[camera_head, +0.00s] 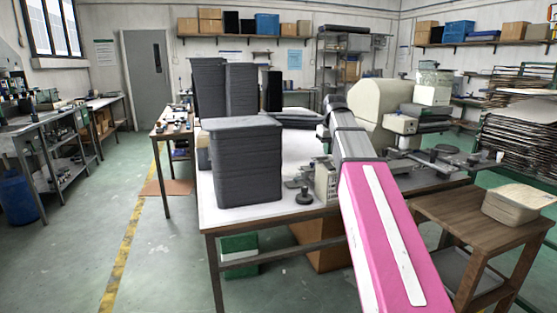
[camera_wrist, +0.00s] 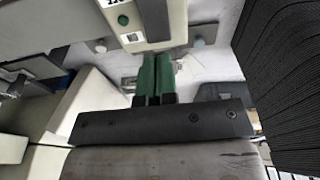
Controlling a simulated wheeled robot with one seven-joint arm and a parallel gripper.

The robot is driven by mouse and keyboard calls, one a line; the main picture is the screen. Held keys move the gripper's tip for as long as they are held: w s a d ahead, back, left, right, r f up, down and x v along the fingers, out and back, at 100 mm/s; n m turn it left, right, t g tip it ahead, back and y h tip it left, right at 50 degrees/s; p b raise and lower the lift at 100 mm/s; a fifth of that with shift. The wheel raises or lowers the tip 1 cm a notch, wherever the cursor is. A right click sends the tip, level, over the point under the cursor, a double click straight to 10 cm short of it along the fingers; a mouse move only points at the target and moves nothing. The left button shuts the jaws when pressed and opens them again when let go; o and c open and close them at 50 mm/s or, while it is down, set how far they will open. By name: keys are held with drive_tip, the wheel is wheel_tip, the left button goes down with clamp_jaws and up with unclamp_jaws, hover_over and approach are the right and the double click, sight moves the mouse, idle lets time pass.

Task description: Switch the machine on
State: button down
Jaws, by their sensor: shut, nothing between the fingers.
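The machine's cream control box (camera_wrist: 115,8) is at the top of the wrist view. Its face carries a round green button (camera_wrist: 123,20) and a small dark-and-white switch or label (camera_wrist: 132,37). In the head view the cream box (camera_head: 325,182) stands near the table's front edge, partly behind my arm. My gripper (camera_wrist: 156,60) shows its two green fingers pressed together, with nothing between them. The fingertips are just below the box in the picture; I cannot tell whether they touch it. In the head view my fingers are hidden.
A tall stack of dark grey panels (camera_head: 245,165) stands left of the box and fills the right of the wrist view (camera_wrist: 290,80). More stacks (camera_head: 207,88) stand behind. A wooden side table (camera_head: 455,215) with a pale stack is at right. The floor at left is clear.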

drive_tip(key=shift+r, duration=1.85)
